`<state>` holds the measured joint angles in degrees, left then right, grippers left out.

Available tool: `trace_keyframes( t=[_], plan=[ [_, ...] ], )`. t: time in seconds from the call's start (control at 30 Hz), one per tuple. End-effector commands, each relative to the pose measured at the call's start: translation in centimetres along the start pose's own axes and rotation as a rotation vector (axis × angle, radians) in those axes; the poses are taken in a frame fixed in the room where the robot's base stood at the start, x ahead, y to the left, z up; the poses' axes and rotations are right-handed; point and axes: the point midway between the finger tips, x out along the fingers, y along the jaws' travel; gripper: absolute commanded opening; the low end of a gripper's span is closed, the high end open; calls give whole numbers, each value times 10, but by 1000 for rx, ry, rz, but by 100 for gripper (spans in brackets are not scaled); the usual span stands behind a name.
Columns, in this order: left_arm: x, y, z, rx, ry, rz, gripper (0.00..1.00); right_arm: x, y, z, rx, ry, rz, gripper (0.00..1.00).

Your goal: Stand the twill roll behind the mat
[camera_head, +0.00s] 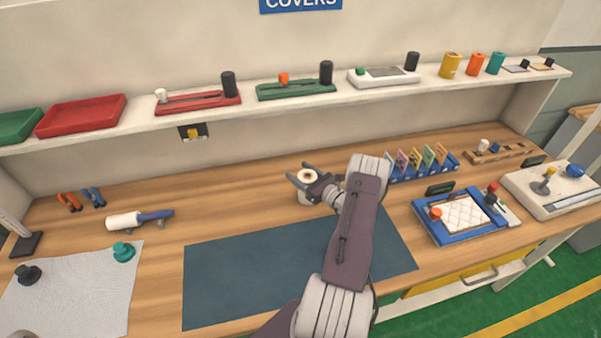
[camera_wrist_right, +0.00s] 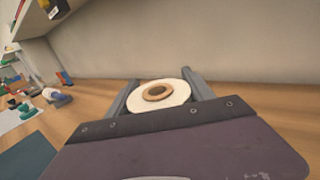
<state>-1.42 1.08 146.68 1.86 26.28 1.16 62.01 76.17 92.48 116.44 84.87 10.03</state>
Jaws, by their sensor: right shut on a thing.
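The twill roll (camera_head: 307,176) is a white roll with a brown core, standing upright on or just above the wooden bench, behind the mat. My right gripper (camera_head: 303,179) is shut around it, one finger on each side. In the right wrist view the roll (camera_wrist_right: 158,93) shows its top face and core ring between the fingers of the right gripper (camera_wrist_right: 160,92). Whether its base touches the wood is hidden. The dark blue mat (camera_head: 260,270) lies flat in front of it, partly covered by my right arm. My left gripper is not in view.
A rack of coloured cards (camera_head: 420,162) stands right of my right arm. A blue tray with a quilted pad (camera_head: 460,215) lies farther right. A white roller with a blue handle (camera_head: 140,219) lies at left. A shelf (camera_head: 300,100) runs above.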

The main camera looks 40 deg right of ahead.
Motion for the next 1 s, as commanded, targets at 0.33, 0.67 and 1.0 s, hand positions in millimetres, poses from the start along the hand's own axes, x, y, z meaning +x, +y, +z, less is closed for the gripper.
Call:
trace_keyframes(
  t=[0.33, 0.67, 1.0],
  plan=[
    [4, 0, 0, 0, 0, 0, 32, 0, 0, -3, 1, 1, 0, 82],
    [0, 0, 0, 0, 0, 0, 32, 0, 0, 0, 1, 0, 0, 82],
    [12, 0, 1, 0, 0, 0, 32, -62, -2, -2, 2, 1, -6, 82]
  ],
)
